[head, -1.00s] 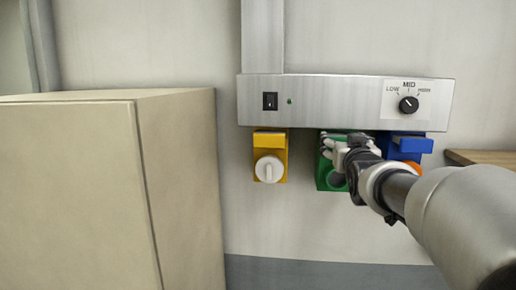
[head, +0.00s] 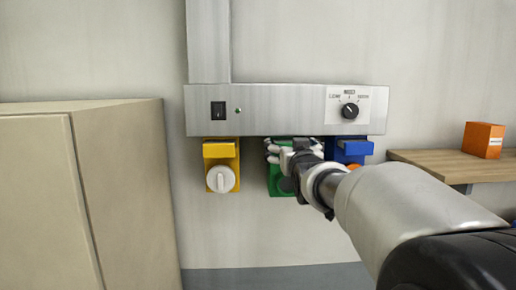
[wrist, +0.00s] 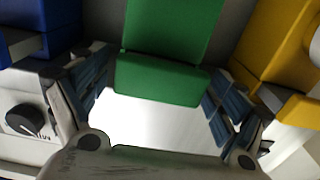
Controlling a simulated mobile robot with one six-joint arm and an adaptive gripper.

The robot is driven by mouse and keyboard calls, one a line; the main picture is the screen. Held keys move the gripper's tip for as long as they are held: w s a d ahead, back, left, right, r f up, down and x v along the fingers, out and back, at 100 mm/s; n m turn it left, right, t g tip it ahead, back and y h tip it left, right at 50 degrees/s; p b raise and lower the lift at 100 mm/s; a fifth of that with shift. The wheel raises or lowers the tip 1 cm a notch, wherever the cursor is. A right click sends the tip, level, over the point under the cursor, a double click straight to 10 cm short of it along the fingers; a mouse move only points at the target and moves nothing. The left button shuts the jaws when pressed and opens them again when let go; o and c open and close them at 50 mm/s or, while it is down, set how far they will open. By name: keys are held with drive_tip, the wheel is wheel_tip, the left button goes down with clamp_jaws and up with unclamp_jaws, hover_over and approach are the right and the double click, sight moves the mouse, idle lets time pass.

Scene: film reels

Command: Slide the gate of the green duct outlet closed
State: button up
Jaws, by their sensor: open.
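The green duct outlet (head: 275,184) hangs under the metal panel, between the yellow and blue outlets. My gripper (head: 277,153) is in front of its upper part and hides much of it, including the gate in the head view. A dark round part shows low on the outlet. In the wrist view, a green block with a front lip (wrist: 160,80), seemingly the gate's handle, lies between my two open fingers. A gap shows on each side, so the fingers do not grip it. I cannot tell how far the gate is open.
The yellow outlet (head: 221,153) with a white round knob is left of the green one. The blue outlet (head: 350,150) is close on the right. The panel (head: 280,112) runs just above. A beige cabinet (head: 120,190) stands left; a wooden shelf (head: 440,164) holds an orange box (head: 483,140).

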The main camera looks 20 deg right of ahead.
drive_tip(key=v, duration=1.2)
drive_tip(key=s+a+f+n+g+y+b, duration=0.1)
drive_tip(key=s+a+f+g+b, duration=0.2)
drive_tip(key=f, duration=0.6)
drive_tip(key=s+a+f+g+y+b, duration=0.1)
drive_tip(key=s+a+f+g+b, duration=0.25)
drive_tip(key=f, duration=0.55)
drive_tip(key=s+a+f+n+y+b, duration=0.1)
drive_tip(key=s+a+f+b, duration=0.25)
drive_tip(key=s+f, duration=0.4)
drive_tip(key=s+a+f+g+y+b, duration=0.1)
drive_tip(key=s+a+f+g+b, duration=0.1)
drive_tip(key=s+f, duration=0.5)
drive_tip(key=s+a+f+n+g+y+b, duration=0.1)
drive_tip(key=s+a+f+g+b, duration=0.1)
drive_tip(key=s+f+g+b, duration=0.2)
drive_tip(key=s+f+b, duration=0.1)
drive_tip(key=s+f, duration=0.2)
drive_tip(key=f, duration=0.5)
drive_tip(key=shift+s+a, duration=0.3)
drive_tip(key=shift+a, duration=0.1)
